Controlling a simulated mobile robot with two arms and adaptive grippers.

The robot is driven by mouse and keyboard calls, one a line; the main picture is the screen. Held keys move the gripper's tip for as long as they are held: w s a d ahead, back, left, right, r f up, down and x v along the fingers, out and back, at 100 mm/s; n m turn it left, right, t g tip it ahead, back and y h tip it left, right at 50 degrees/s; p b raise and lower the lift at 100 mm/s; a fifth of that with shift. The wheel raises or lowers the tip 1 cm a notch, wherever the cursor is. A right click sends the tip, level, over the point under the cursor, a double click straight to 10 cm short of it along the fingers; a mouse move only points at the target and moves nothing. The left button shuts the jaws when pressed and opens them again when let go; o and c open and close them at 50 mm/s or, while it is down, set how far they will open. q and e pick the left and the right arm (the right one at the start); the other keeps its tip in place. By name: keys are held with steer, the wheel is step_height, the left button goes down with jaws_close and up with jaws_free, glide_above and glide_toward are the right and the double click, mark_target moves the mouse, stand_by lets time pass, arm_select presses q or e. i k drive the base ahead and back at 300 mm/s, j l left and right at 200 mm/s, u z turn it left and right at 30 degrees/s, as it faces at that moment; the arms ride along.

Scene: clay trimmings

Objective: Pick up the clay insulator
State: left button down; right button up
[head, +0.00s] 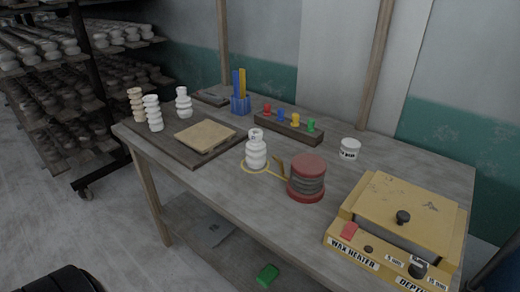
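A white ribbed clay insulator (256,152) stands upright near the middle of the workbench, inside a yellow ring marked on the bench top. Three more ribbed pieces stand upright on a dark board at the bench's left end: a tan one (136,105), a white one (152,114) and another white one (183,103). Neither of my grippers shows in the head view.
The workbench (220,185) also holds a square tan slab (205,136), a red-ended spool (306,179) close right of the middle insulator, a yellow wax heater (400,220), a white jar (349,149), a row of coloured pieces (288,128) and a blue holder (240,104). Laden racks stand left.

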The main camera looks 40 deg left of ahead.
mark_target(256, 151)
steer(key=i+j+u, duration=0.1)
steer(key=u, duration=0.25)
steer(key=i+j+u, duration=0.15)
steer(key=u, duration=0.25)
steer(key=j, duration=0.15)
